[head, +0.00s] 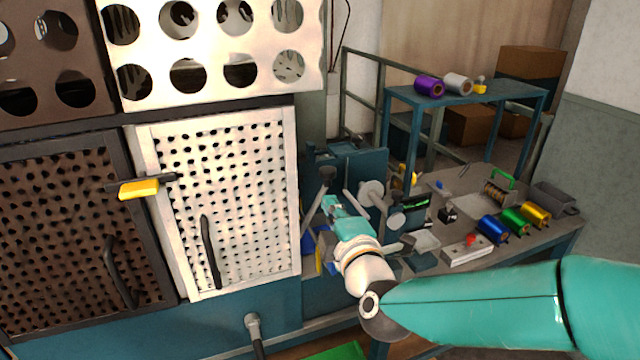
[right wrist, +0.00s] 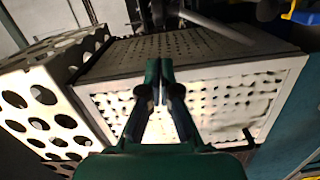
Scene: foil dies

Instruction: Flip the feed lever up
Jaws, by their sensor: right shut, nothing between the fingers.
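My right gripper (head: 333,203) reaches in from the right, in front of the blue machine (head: 371,168) beside the white perforated door. In the right wrist view its two dark green fingers (right wrist: 157,82) are shut together with nothing between them. A dark-knobbed lever (head: 327,174) stands just above and left of the gripper in the head view; I cannot tell if they touch. I cannot tell for certain whether this is the feed lever. The gripper and wrist hide part of the machine. My left gripper is in neither view.
A white perforated door (head: 232,200) with a black handle (head: 210,252) is left of the gripper. A yellow-and-black handle (head: 140,188) sticks out at its left edge. Foil rolls (head: 492,228) and a switch box (head: 467,249) lie on the bench at right. A blue shelf (head: 465,97) stands behind.

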